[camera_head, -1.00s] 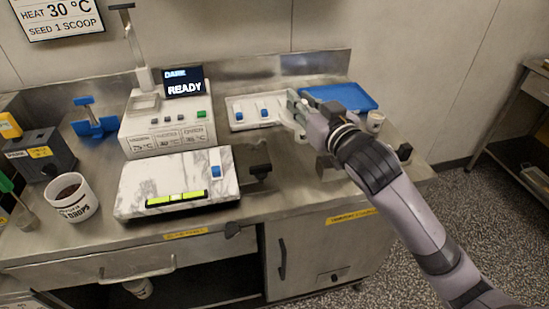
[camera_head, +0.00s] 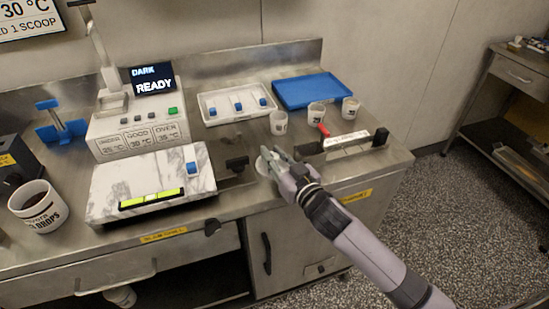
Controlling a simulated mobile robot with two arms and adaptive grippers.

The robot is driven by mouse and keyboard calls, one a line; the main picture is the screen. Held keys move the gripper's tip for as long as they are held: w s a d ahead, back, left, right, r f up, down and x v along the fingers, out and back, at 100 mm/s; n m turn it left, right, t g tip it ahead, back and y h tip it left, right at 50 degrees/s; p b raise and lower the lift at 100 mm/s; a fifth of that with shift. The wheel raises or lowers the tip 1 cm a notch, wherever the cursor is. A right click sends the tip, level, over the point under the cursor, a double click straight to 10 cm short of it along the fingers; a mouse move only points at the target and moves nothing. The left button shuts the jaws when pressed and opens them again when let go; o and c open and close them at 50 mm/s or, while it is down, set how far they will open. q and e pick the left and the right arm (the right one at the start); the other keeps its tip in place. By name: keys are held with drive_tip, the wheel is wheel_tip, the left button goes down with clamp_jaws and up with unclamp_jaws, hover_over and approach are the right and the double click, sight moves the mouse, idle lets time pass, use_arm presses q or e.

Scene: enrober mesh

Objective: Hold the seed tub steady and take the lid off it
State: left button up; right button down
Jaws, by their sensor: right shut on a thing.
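My right gripper (camera_head: 275,156) is low over the counter, just right of the marble-topped unit. It is shut on a pale round thing (camera_head: 263,166), partly hidden by the fingers. I cannot tell whether this is the seed tub or its lid. Three small white cups stand behind it: a left one (camera_head: 278,123), a middle one (camera_head: 316,113) and a right one (camera_head: 350,108). None has a label that I can read well enough to call it the seed tub. My left gripper is not in view.
A white tray (camera_head: 216,116) with blue pieces and a blue tray (camera_head: 290,93) lie at the back. A red-handled tool (camera_head: 323,130) is right of the gripper.

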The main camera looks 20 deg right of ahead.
drive_tip(key=shift+f, duration=0.2)
drive_tip(key=shift+f, duration=0.15)
drive_tip(key=c, duration=1.5)
unclamp_jaws()
drive_tip(key=shift+o, duration=0.2)
drive_tip(key=shift+r, duration=0.25)
drive_tip(key=b+v, duration=0.1)
drive_tip(key=v, duration=1.1)
